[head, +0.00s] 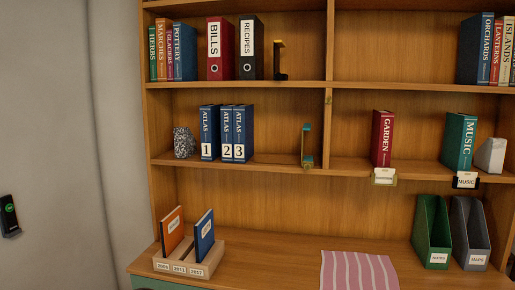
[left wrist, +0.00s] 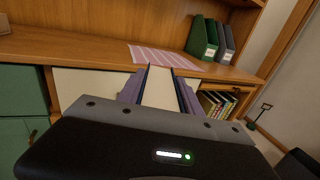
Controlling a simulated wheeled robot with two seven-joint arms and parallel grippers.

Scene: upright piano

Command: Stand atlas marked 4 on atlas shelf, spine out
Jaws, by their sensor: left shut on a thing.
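My left gripper (left wrist: 159,92) shows in the left wrist view, shut on a blue-covered book (left wrist: 159,88) whose pale page edges face the camera. Its spine and number are hidden, so I cannot tell from the picture that it is atlas 4. In the head view, blue atlases marked 1 (head: 208,132), 2 (head: 226,133) and 3 (head: 243,133) stand upright, spines out, on the middle shelf (head: 275,158). Bare shelf lies between atlas 3 and a teal and yellow bookend (head: 307,147). Neither gripper shows in the head view.
A speckled stone-like block (head: 183,142) stands left of atlas 1. A red GARDEN book (head: 382,138) stands right of the divider. Below, a slotted wooden holder (head: 190,265) bears an orange and a blue book. A pink striped cloth (head: 357,270) lies on the desk top.

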